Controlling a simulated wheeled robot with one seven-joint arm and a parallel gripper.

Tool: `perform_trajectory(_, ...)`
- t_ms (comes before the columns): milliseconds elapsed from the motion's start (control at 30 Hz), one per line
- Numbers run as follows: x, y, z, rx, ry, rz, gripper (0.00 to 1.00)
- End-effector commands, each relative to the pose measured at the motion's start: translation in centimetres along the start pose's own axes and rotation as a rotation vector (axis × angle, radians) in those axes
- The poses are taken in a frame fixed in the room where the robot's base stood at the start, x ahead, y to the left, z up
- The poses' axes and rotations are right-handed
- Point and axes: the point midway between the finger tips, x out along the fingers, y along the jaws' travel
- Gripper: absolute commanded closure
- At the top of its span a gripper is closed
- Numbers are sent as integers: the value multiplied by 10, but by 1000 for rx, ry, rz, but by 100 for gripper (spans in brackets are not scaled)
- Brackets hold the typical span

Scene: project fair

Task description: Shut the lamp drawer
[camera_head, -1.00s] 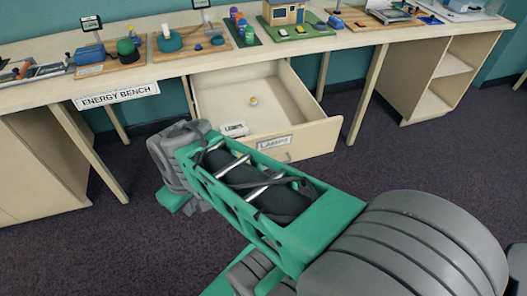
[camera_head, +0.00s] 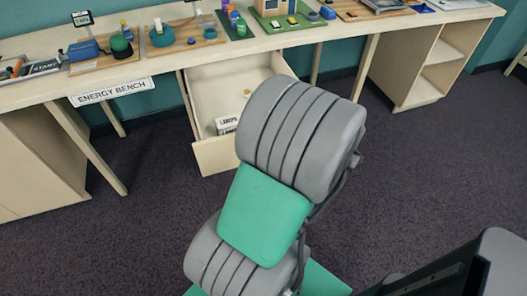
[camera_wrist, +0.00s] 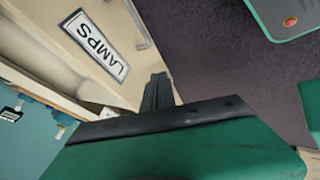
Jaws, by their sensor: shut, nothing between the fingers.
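The lamp drawer (camera_head: 213,156) hangs open under the bench in the head view, its right part hidden behind my arm. Inside are a small white labelled box (camera_head: 227,124) and a small yellowish bulb (camera_head: 247,92). In the wrist view the drawer's pale front (camera_wrist: 125,68) fills the upper left, with its "LAMPS" label (camera_wrist: 94,45) and part of a handle (camera_wrist: 138,28). My gripper (camera_wrist: 158,92) is shut and empty, its dark fingers at the drawer front. I cannot tell whether they touch it. My arm hides the gripper in the head view.
The energy bench (camera_head: 150,65) carries several models, including a house (camera_head: 280,10). A cabinet (camera_head: 30,160) stands at left and an open shelf unit (camera_head: 425,70) at right. Bench legs flank the drawer. The dark carpet (camera_head: 110,240) in front is clear.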

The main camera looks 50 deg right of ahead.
Motion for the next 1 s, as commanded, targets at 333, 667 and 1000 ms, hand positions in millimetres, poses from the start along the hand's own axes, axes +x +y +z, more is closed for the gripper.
perform_trajectory(333, 72, 6, -1, -3, 1, -4, 100)
perform_trajectory(667, 87, 35, 0, 2, -2, -2, 100)
perform_trajectory(1000, 87, 36, 0, 1, -2, -2, 100)
